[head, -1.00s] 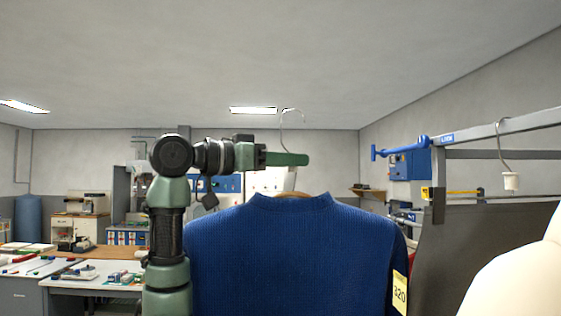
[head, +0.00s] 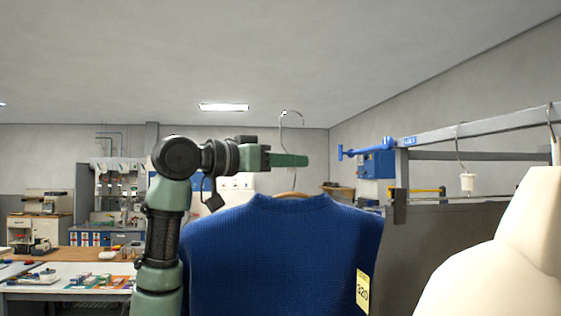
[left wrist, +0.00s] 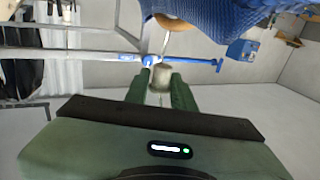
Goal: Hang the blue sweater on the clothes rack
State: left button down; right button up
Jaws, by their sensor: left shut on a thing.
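The blue sweater (head: 285,255) hangs upright on a hanger in the middle of the head view, with a yellow tag reading 320 (head: 362,291). The hanger's metal hook (head: 291,117) stands above it, empty. My left gripper (head: 290,160) is shut on the hanger's neck. In the left wrist view the fingers (left wrist: 161,90) close around a pale neck piece, with the sweater (left wrist: 225,20) at the top. The clothes rack (head: 480,127) is to the right, its rail apart from the hook. In the left wrist view the rail (left wrist: 70,52) runs left of the fingers.
A hanger with a white piece (head: 467,182) hangs from the rail, and part of another hook (head: 549,120) shows farther right. A cream form (head: 510,250) fills the lower right. Worktables (head: 70,270) stand at left.

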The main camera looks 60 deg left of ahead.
pick_arm(q)
jog(key=shift+w+d+p, duration=0.2)
jog(key=shift+w+d, duration=0.3)
jog(key=shift+w, duration=0.65)
jog(key=shift+w+d+p, duration=0.25)
jog(key=shift+w+d, duration=0.25)
jog(key=shift+w, duration=0.7)
jog(key=shift+w+d+p, duration=0.2)
jog(key=shift+w+d, duration=0.3)
jog(key=shift+w, duration=0.65)
jog(key=shift+w+d+r+p, duration=0.1)
jog(key=shift+w+d+p, duration=0.2)
jog(key=shift+w, duration=0.55)
jog(key=shift+w+d+f+p, duration=0.15)
jog(key=shift+w+d, duration=0.25)
jog(key=shift+w, duration=0.5)
jog(key=shift+w+d+r+p, duration=0.2)
jog(key=shift+w+d, duration=0.15)
jog(key=shift+w, duration=0.5)
jog(key=w+d+p, duration=0.2)
jog(key=w+d, duration=0.1)
jog(key=w, duration=0.6)
jog(key=shift+d+p, duration=0.3)
jog(key=shift+d, duration=0.1)
jog(key=shift+w, duration=0.1)
jog(key=shift+w+d+p, duration=0.3)
jog(key=shift+w+d, duration=0.05)
jog(key=shift+w, duration=0.4)
